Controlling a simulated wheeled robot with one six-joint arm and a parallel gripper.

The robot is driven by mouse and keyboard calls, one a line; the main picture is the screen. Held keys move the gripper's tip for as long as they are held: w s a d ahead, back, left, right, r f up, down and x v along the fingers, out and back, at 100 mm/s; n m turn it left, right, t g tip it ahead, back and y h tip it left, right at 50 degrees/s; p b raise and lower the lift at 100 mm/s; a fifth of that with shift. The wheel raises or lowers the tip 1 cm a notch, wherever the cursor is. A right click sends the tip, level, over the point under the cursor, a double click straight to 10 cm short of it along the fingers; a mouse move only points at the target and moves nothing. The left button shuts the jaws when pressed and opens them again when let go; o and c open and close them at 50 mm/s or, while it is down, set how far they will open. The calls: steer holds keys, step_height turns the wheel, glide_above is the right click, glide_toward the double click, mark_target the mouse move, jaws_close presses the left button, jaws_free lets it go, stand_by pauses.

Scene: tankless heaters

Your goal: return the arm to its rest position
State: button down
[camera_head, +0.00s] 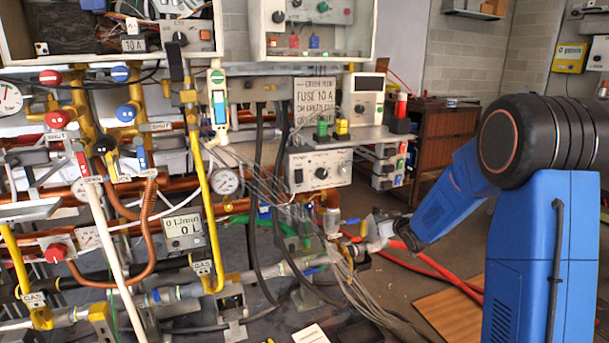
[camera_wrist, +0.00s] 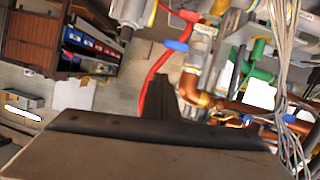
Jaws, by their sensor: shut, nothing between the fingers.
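My blue arm (camera_head: 447,205) comes in from the right in the head view, with its forearm sloping down and left toward the pipework. Its end is hard to make out there against pipes and hanging cables. In the wrist view my dark gripper (camera_wrist: 163,95) fills the bottom of the picture, with its fingers together and nothing held. A copper elbow pipe (camera_wrist: 190,90) with a blue valve handle (camera_wrist: 177,45) shows just right of the fingers. I cannot tell whether anything touches them.
Grey cables (camera_head: 350,280) hang close to the arm's end and also show in the wrist view (camera_wrist: 285,70). A red hose (camera_head: 440,268) runs along the floor. The heater wall's pipes and gauges fill the left. A wooden cabinet (camera_head: 443,135) stands behind; open floor lies between.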

steer(key=s+d+r+m+g+h, duration=0.15)
steer(key=s+r, duration=0.35)
steer(key=s, duration=0.7)
steer(key=s+r+m+g+h, duration=0.1)
steer(key=s+r+g+h, duration=0.3)
steer(key=s, duration=0.8)
steer(key=s+a+g+y, duration=0.1)
steer(key=s+a, duration=0.1)
steer(key=s, duration=1.3)
steer(key=s+a+f+m+g+y, duration=0.1)
steer(key=s+a+g+y, duration=0.1)
steer(key=s, duration=1.4)
steer(key=shift+s+a+f, duration=0.15)
steer(key=shift+s+f, duration=0.05)
steer(key=shift+s, duration=0.05)
steer(key=shift+g, duration=0.25)
